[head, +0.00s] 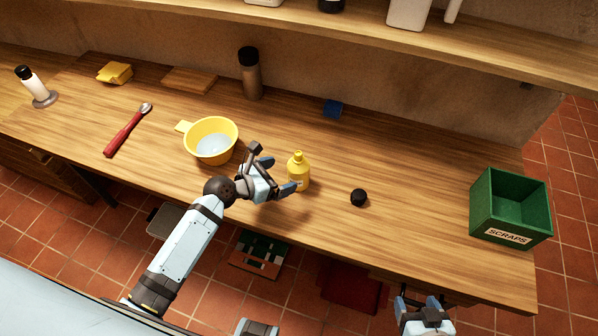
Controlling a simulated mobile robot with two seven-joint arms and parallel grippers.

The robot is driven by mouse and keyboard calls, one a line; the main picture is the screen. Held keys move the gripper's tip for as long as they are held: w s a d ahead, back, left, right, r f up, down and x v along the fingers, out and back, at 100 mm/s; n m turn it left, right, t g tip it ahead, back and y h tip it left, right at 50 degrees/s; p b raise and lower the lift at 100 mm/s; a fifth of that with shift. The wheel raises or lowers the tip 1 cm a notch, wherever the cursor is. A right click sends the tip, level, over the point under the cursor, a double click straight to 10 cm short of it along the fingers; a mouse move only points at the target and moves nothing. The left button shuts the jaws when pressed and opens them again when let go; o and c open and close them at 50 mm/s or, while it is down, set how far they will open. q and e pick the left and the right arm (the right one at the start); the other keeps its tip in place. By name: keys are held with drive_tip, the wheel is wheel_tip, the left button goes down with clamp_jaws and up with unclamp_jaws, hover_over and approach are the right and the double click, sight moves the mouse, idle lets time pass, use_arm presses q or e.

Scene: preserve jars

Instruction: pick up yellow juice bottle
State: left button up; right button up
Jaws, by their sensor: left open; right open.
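The yellow juice bottle (299,172) stands upright on the wooden counter, near the middle of the head view. My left gripper (278,176) is open just to the left of the bottle, with its fingers pointing at it. One finger reaches close to the bottle's lower left side; I cannot tell whether it touches. My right gripper (419,303) is open and empty at the bottom right, by the counter's front edge and well away from the bottle.
A yellow bowl with a handle (226,127) stands left of my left gripper. A small black object (359,198) lies right of the bottle. A green scraps bin (480,212) is at the right end. A dark-capped bottle (250,82) stands behind. Counter between bottle and bin is mostly clear.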

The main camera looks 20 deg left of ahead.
sight(290, 168)
use_arm(q)
drive_tip(key=x, duration=0.7)
drive_tip(key=shift+w+r, duration=0.1)
drive_tip(key=c, duration=1.2)
drive_tip(key=shift+r, duration=0.1)
drive_tip(key=shift+r, duration=0.65)
wheel_tip(290, 168, up, 19)
drive_tip(key=p, duration=0.2)
drive_tip(key=shift+f+p, duration=0.15)
drive_tip(key=shift+p, duration=0.15)
drive_tip(key=o, duration=0.6)
drive_tip(key=c, duration=0.4)
